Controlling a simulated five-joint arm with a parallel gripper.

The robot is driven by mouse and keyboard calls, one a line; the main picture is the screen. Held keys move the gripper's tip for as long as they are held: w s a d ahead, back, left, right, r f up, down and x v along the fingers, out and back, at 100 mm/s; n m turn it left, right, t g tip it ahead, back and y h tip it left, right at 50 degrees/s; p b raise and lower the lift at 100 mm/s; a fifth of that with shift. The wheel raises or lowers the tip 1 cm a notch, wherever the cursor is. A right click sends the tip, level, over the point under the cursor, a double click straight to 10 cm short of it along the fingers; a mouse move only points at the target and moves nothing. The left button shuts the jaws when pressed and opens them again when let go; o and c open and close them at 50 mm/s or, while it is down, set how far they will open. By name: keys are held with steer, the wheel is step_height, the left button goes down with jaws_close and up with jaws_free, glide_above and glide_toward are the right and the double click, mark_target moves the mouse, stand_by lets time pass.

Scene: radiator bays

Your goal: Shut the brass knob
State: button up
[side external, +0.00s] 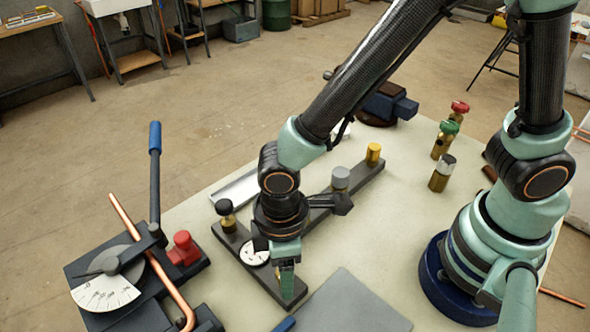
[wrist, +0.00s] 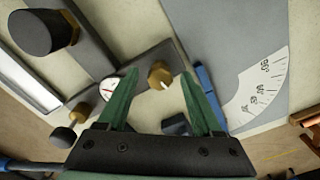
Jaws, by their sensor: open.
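In the wrist view a brass knob (wrist: 158,72) with a pale mark sits on a dark bar, in line with the space between my two green fingers. My gripper (wrist: 160,80) is open around that space; contact with the knob cannot be told. In the side view my gripper (side external: 287,281) points down over the near end of the dark bar (side external: 240,238) and hides what lies under it. A yellow knob (side external: 373,153) stands at the bar's far end.
A white gauge (side external: 254,251) and a black-topped knob (side external: 226,212) are left of my gripper. A grey knob (side external: 340,178) stands behind. A bender with a blue lever (side external: 155,140) is at left. A grey plate (side external: 345,305) lies at right.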

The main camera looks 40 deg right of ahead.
jaws_close()
steer(key=m, duration=0.4)
steer(key=shift+m, duration=0.4)
steer(key=m, duration=1.5)
stand_by(0.5)
